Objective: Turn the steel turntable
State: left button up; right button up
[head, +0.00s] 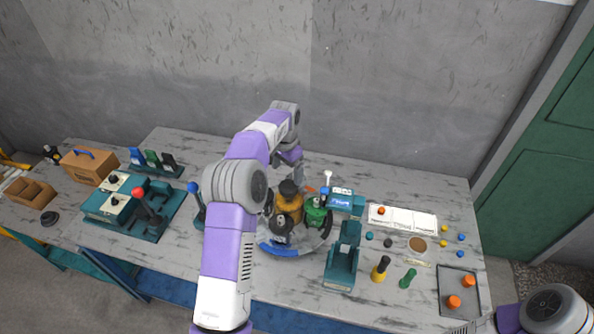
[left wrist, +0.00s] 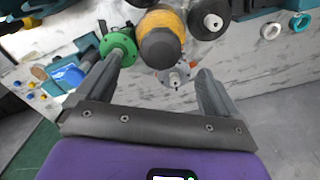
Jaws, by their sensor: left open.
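The steel turntable (head: 312,246) is a round grey plate with a blue arc along its front edge, partly hidden by my left arm. It carries motor parts: a yellow-and-dark part (head: 289,196), a green part (head: 316,213) and a grey part with a dark knob (head: 281,229). My left gripper (head: 296,166) is behind the turntable, its fingertips hard to make out in the head view. In the left wrist view my left gripper (left wrist: 152,65) is open, its fingers apart, with the green part (left wrist: 120,47) near one finger and the yellow-and-dark part (left wrist: 161,38) between and beyond them. Contact is unclear.
A teal press-like device (head: 342,255) stands right of the turntable. A lever box (head: 120,203) and a wooden box (head: 90,166) stand left. A grey tray (head: 459,290) with orange knobs lies right. A concrete wall stands behind the table.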

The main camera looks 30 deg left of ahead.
aim_at(287, 186)
pick_arm(q)
jog(key=shift+w+f, duration=0.5)
jog(key=shift+w, duration=0.1)
jog(key=f, duration=0.6)
jog(key=shift+s+f, duration=0.1)
jog(key=shift+s, duration=0.3)
jog(key=c, duration=1.5)
jog(key=shift+a, duration=0.1)
